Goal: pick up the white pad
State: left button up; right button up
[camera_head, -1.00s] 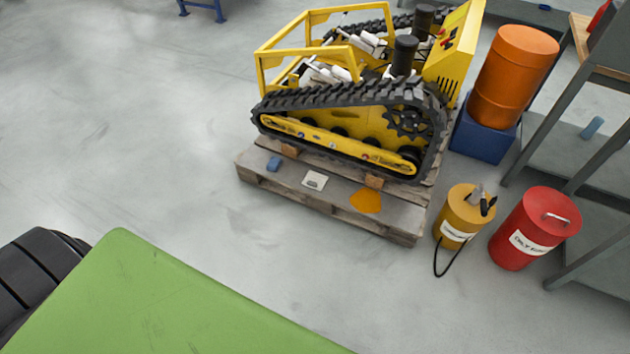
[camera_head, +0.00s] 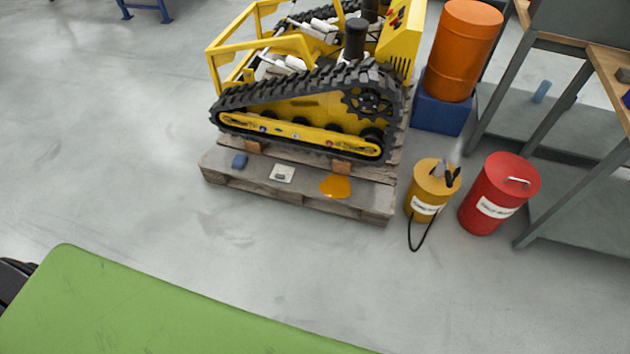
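The white pad (camera_head: 282,173) is a small, flat, whitish square with a darker mark on it. It lies on the front boards of the wooden pallet (camera_head: 300,187), in front of the yellow tracked carrier (camera_head: 300,105). A small blue block (camera_head: 239,161) lies to its left and a flat orange piece (camera_head: 336,186) to its right. The pad is fully visible. Neither of my grippers shows in the head view.
A yellow can with a black hose (camera_head: 427,192) and a red bin (camera_head: 490,200) stand right of the pallet. An orange drum (camera_head: 464,50) sits on a blue base (camera_head: 441,104). A green surface (camera_head: 150,310) fills the lower left. The grey floor before the pallet is clear.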

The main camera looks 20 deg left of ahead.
aim_at(281, 172)
jog(key=i+u, duration=0.1)
jog(key=u, duration=0.35)
jog(key=i+u, duration=0.1)
jog(key=u, duration=0.35)
